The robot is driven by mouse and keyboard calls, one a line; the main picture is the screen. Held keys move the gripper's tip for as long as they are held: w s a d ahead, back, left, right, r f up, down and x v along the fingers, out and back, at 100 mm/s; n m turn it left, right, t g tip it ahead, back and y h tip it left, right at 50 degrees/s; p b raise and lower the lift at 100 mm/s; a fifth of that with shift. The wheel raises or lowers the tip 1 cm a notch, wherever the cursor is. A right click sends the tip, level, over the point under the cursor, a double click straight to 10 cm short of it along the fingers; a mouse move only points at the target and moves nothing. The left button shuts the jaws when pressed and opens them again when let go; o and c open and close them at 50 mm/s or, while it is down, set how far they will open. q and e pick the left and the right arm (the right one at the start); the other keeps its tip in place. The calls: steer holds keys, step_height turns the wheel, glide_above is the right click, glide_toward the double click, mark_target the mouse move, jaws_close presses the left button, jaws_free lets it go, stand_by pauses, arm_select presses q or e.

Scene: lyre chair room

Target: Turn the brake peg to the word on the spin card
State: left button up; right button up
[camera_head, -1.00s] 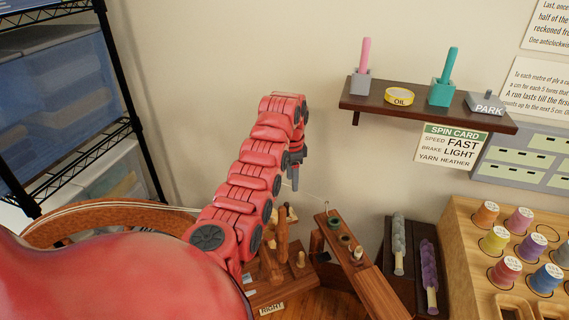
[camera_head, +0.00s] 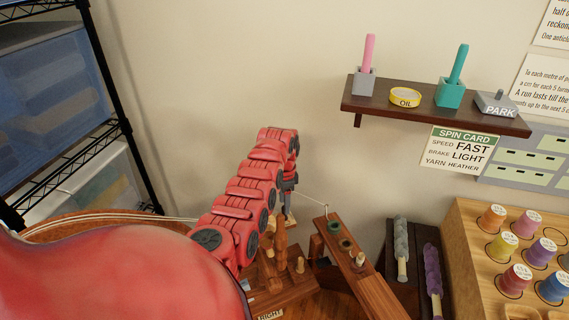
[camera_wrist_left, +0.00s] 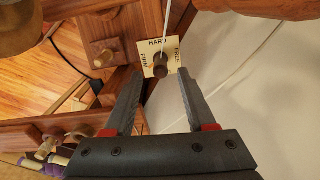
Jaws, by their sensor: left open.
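The spin card (camera_head: 460,149) hangs below the wall shelf and reads speed FAST, brake LIGHT, yarn HEATHER. In the left wrist view the brake peg (camera_wrist_left: 160,71) is a small dark brown knob on a pale word plate (camera_wrist_left: 149,47). In the head view the gripper (camera_head: 289,198) is over the wooden wheel frame, and the peg is not clear. My right gripper is not in view.
A pale cord (camera_wrist_left: 167,25) runs close by the plate. A wooden flyer arm (camera_head: 352,265) stands right of my gripper. A dark tray (camera_head: 413,268) with grey and purple rolls and a bobbin rack (camera_head: 470,220) are farther right.

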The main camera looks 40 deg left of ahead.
arm_select(q)
steer(key=shift+f+b, duration=0.35)
steer(key=shift+f, duration=1.6)
jaws_close()
